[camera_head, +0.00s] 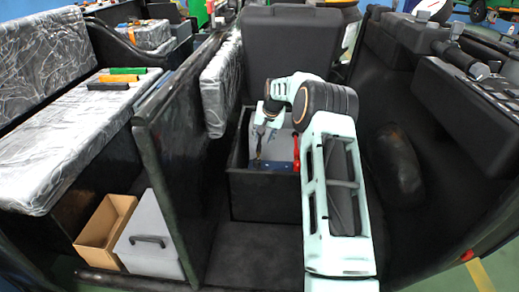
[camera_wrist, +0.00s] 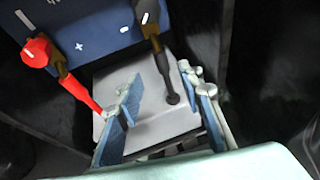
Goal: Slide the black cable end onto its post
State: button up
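The black cable (camera_wrist: 160,62) has a thick end (camera_wrist: 147,14) at the upper edge of the wrist view, against the blue battery top (camera_wrist: 105,22). I cannot tell whether this end is on its post. The cable's lower end meets a pale grey surface. My gripper (camera_wrist: 160,80) is open, with its two blue-padded fingers on either side of the lower cable, apart from it. In the head view my gripper (camera_head: 271,114) is above the black box (camera_head: 262,192), by the black cable (camera_head: 258,152).
A red cable (camera_wrist: 78,86) with a thick red end (camera_wrist: 38,52) lies left in the wrist view. The box walls are close around the battery. A black seat back (camera_head: 292,52) stands behind. Screwdriver-like tools (camera_head: 125,76) lie on the left bench, above a cardboard box (camera_head: 104,224).

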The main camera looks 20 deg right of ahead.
aim_at(259, 149)
jog(key=b+x, duration=0.2)
jog(key=x, duration=0.6)
jog(key=shift+w+f, duration=0.1)
jog(key=shift+f, duration=0.3)
grip_shut()
